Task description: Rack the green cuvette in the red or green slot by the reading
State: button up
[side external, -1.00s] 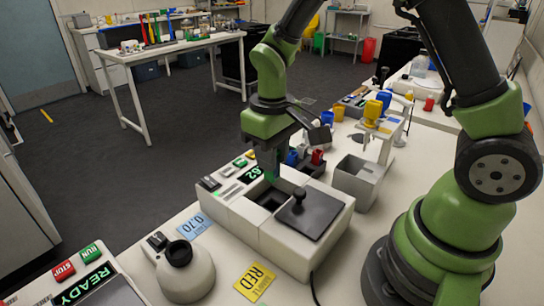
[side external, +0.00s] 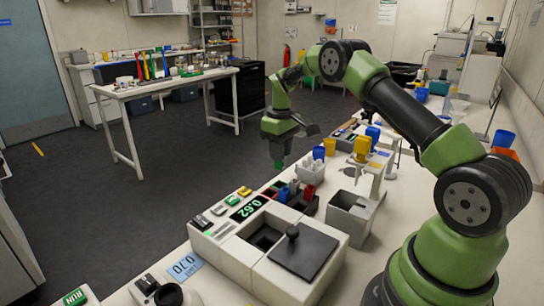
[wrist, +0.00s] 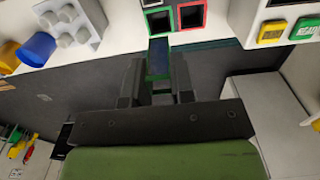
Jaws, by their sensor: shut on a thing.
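My gripper (side external: 279,152) is shut on the green cuvette (wrist: 158,58), which points out from between the fingers in the wrist view; its green tip (side external: 278,165) shows below the fingers in the side view. The cuvette hangs in the air beyond the reader. In the wrist view, a green-edged slot (wrist: 158,20) lies just past the cuvette's end, with a red-edged slot (wrist: 192,15) to its right. The cuvette looks apart from both. The reader (side external: 235,240) shows 0.62 on its display (side external: 249,208). A blue card (side external: 184,265) reads 0.70.
A pale block with knobs (wrist: 70,22) and blue and yellow cups stand left of the slots in the wrist view. A grey open bin (side external: 350,215) and a stand with a yellow part (side external: 362,148) are to the right. The reader's dark lid (side external: 303,255) has a knob.

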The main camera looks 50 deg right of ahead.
aim_at(280, 166)
jog(key=shift+f, duration=2.35)
jog(key=shift+f, duration=0.95)
jog(key=shift+f, duration=0.8)
jog(key=o, duration=0.8)
jog(key=shift+r, duration=3.55)
